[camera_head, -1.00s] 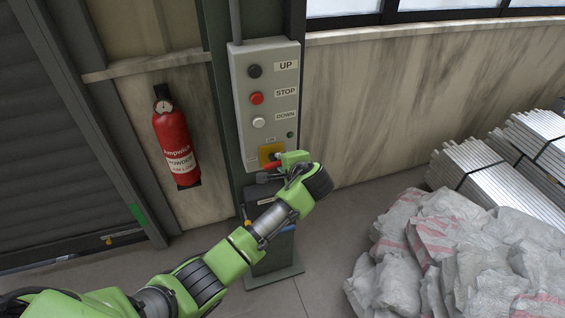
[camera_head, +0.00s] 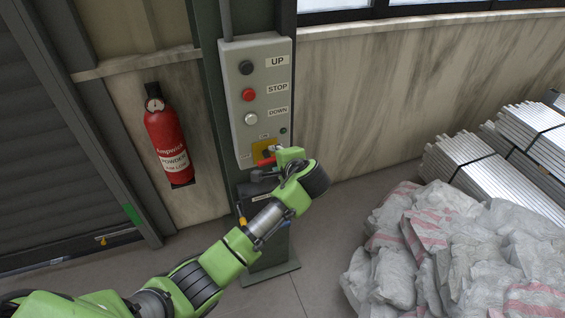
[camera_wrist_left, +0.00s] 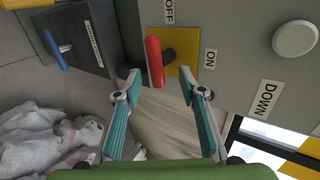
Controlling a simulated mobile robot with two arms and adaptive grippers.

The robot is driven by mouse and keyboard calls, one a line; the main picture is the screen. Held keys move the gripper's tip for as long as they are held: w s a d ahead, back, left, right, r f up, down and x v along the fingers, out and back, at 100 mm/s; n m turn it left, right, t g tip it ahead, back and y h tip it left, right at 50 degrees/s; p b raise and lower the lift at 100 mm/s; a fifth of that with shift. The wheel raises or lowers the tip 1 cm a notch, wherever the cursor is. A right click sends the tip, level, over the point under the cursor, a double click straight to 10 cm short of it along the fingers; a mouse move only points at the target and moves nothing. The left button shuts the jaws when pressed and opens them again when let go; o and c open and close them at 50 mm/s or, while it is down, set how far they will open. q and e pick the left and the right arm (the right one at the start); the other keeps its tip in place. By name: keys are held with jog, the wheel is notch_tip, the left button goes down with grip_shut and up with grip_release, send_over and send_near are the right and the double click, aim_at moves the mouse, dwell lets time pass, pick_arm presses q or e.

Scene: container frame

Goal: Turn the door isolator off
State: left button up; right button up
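The door isolator has a red handle (camera_head: 263,161) in front of a yellow plate (camera_head: 262,149), low on the grey control panel. In the left wrist view the red handle (camera_wrist_left: 155,62) stands near the left edge of the yellow plate (camera_wrist_left: 187,65), between OFF and ON labels. My left gripper (camera_head: 275,165) is in front of the isolator, partly covering it. In the left wrist view its two fingers (camera_wrist_left: 160,83) are apart, with the handle's near end in the gap between the tips. No grip on the handle shows. My right gripper is not in view.
The control panel (camera_head: 286,75) carries UP, STOP and DOWN buttons above the isolator. A dark box (camera_wrist_left: 85,35) adjoins the panel below. A fire extinguisher (camera_head: 167,137) hangs at left. White sacks (camera_head: 450,250) and metal bars (camera_head: 490,165) lie at right.

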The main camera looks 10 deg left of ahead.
pick_arm(q)
jog(key=v, duration=1)
jog(key=shift+s, duration=0.15)
jog(key=shift+c, duration=0.7)
jog(key=m+t+h+b, duration=0.8)
jog(key=t+h+b, duration=0.15)
jog(key=b, duration=0.35)
send_near(268, 158)
jog(key=shift+g+h, duration=0.25)
jog(key=p+x, duration=0.1)
jog(key=x, duration=0.2)
jog(key=p+x, duration=0.1)
jog(key=x, duration=0.3)
jog(key=p+x, duration=0.2)
jog(key=x, duration=0.1)
jog(key=shift+w+a+f, duration=0.2)
jog(key=shift+w+f, duration=0.1)
